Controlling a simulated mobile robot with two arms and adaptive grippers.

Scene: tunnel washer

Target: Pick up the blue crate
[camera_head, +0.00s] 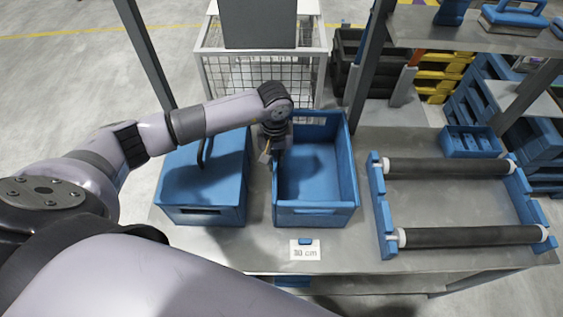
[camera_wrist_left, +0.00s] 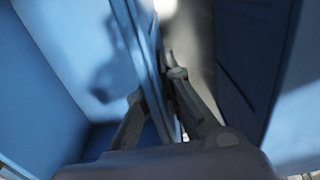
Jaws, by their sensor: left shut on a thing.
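The open blue crate (camera_head: 318,208) stands upright on the grey table, empty inside. Its left wall also shows in the left wrist view (camera_wrist_left: 146,60). My left gripper (camera_head: 271,153) comes down onto that left wall from above. In the left wrist view my left gripper (camera_wrist_left: 156,86) has one finger inside the crate and one outside, shut on the wall. The crate appears to rest on the table. My right gripper is not in view.
A frame with two black rollers (camera_head: 450,168) lies to the right. A small blue bin (camera_head: 471,142) and a wire cart (camera_head: 262,65) are behind. A "30 cm" label (camera_head: 305,250) lies in front.

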